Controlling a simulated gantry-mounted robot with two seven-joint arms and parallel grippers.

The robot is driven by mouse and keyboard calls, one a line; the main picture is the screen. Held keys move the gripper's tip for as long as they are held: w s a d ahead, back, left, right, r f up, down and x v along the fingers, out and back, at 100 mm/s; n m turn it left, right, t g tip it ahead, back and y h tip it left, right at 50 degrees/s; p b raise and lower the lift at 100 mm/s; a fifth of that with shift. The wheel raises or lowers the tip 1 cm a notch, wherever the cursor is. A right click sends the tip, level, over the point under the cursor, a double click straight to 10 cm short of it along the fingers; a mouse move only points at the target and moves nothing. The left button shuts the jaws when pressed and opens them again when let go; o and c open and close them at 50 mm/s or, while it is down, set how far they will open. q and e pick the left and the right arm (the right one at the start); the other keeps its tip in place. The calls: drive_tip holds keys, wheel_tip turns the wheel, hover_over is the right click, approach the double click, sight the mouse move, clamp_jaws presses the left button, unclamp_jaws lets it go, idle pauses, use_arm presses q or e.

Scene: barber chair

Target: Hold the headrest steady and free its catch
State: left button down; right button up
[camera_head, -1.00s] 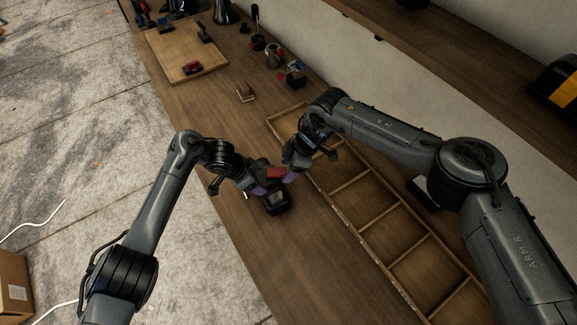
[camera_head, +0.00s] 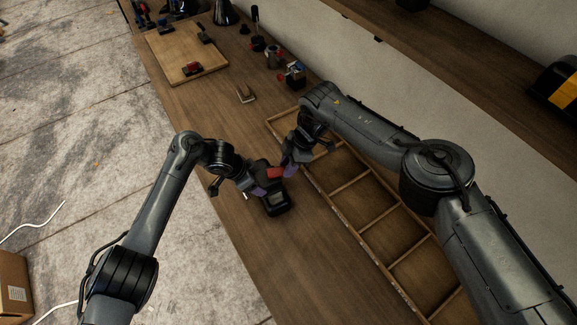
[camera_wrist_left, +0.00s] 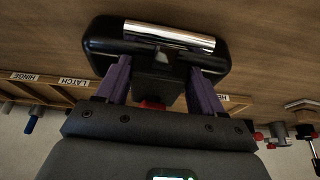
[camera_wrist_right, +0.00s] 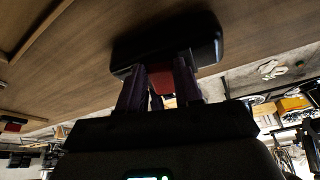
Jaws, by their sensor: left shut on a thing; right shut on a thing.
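The headrest (camera_head: 275,206) is a black padded block over the wooden bench. In the left wrist view its black body (camera_wrist_left: 100,48) carries a chrome bar (camera_wrist_left: 170,36). My left gripper (camera_head: 262,187) is shut on the dark block below the bar; its purple fingers (camera_wrist_left: 160,88) sit on both sides. The red catch (camera_head: 275,173) is at the headrest's upper end. My right gripper (camera_head: 286,170) is shut on the red catch, which shows between its fingers in the right wrist view (camera_wrist_right: 160,78). The exact finger contact is dark there.
A long divided wooden tray (camera_head: 333,207) lies right of the headrest, with labels such as HINGE and LATCH in the left wrist view. A wooden board (camera_head: 180,60) with small parts lies at the far end.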

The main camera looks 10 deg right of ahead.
use_arm(q)
drive_tip(key=shift+d+r, duration=0.1)
drive_tip(key=shift+r, duration=0.05)
use_arm(e)
drive_tip(key=shift+w+a+f+n+g, duration=0.15)
drive_tip(key=shift+w+n+g, duration=0.4)
drive_tip(key=shift+n, duration=0.65)
drive_tip(key=shift+w, duration=0.15)
drive_tip(key=shift+n, duration=0.3)
drive_tip(key=o, duration=1.1)
drive_tip(key=shift+c, duration=0.2)
drive_tip(key=shift+r, duration=0.3)
drive_tip(key=v, duration=1.1)
drive_tip(key=shift+r, duration=0.35)
